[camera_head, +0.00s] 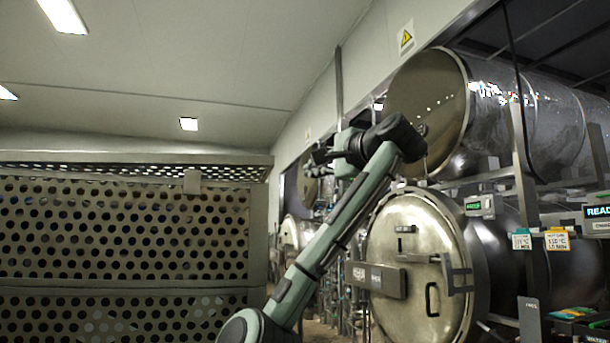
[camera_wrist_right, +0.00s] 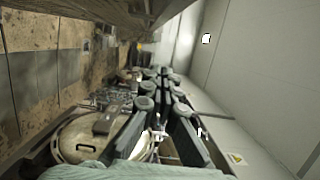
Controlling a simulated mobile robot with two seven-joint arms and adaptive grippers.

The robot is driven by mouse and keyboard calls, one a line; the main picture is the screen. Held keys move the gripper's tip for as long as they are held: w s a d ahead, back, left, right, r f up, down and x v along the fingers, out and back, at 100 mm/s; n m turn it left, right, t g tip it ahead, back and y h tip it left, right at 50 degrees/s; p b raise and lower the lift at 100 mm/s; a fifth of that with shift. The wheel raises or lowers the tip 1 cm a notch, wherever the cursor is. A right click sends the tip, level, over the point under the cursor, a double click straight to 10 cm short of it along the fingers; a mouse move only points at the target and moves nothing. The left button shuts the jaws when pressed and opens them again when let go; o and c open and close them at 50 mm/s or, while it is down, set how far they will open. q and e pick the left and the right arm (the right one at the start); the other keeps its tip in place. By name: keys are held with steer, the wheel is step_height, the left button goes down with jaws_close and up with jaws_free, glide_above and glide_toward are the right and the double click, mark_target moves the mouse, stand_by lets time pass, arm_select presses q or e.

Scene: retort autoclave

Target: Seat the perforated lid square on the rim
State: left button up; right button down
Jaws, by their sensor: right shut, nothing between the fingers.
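The perforated basket (camera_head: 120,235), a large metal crate with rows of round holes, fills the left of the head view. The perforated lid (camera_head: 110,171) shows as a narrow holed strip under a plain metal edge along the basket's top. I see it nearly edge-on, and cannot tell whether it touches the rim all round. A small block (camera_head: 192,182) sits at the strip's lower edge. My right gripper (camera_head: 322,156) is raised to the right of the basket, apart from the lid, shut and empty. Its dark fingers also show in the right wrist view (camera_wrist_right: 163,100). My left gripper is not in view.
A round retort door (camera_head: 415,265) with a handle stands to the right, behind my right arm. Control panels and tags (camera_head: 540,240) are at far right. A narrow aisle runs between the basket and the retorts.

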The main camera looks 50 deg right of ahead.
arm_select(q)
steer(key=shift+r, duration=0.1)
arm_select(e)
steer(key=shift+s, duration=0.1)
